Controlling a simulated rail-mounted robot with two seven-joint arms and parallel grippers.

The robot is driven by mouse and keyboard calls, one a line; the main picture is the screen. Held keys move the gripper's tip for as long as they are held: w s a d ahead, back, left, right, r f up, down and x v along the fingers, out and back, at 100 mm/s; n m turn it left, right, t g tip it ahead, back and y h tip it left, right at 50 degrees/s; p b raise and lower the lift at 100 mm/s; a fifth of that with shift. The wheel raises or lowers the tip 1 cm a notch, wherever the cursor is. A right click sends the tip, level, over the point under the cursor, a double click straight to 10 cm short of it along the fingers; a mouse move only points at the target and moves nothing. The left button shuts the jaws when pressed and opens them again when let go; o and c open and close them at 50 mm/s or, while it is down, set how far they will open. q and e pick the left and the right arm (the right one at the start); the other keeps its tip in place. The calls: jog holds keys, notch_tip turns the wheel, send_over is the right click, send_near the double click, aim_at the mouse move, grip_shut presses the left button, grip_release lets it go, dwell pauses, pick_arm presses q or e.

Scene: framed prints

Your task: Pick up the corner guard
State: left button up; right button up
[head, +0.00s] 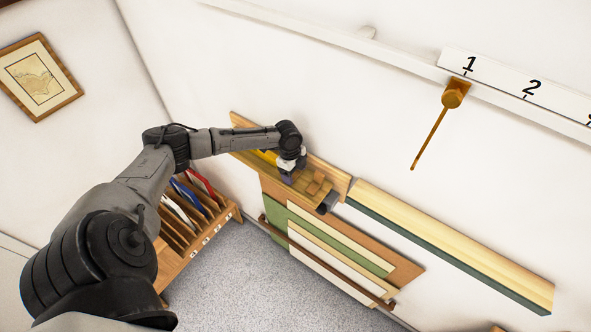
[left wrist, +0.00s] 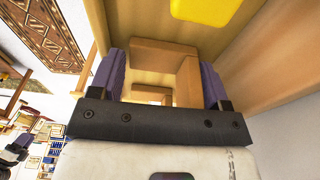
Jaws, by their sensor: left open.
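The corner guard (left wrist: 182,75) is a brown, cardboard-like angled piece. In the left wrist view it lies between the two purple-grey fingers of my left gripper (left wrist: 160,62). The jaws are open, and I cannot tell whether either finger touches it. In the head view brown guard pieces (head: 316,183) lie on the wooden wall shelf (head: 341,180), just right of my left gripper (head: 291,173). The wrist hides part of the shelf there.
A yellow object (left wrist: 205,8) lies on the shelf beyond the guard. A dark cylinder (head: 328,203) is at the shelf's front. A slotted wooden rack (head: 190,225) stands at lower left. An orange tool (head: 440,120) hangs above.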

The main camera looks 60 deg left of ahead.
pick_arm(q)
jog(key=shift+c, duration=0.5)
jog(key=c, duration=0.4)
jog(key=shift+r, duration=0.1)
jog(key=shift+c, duration=0.2)
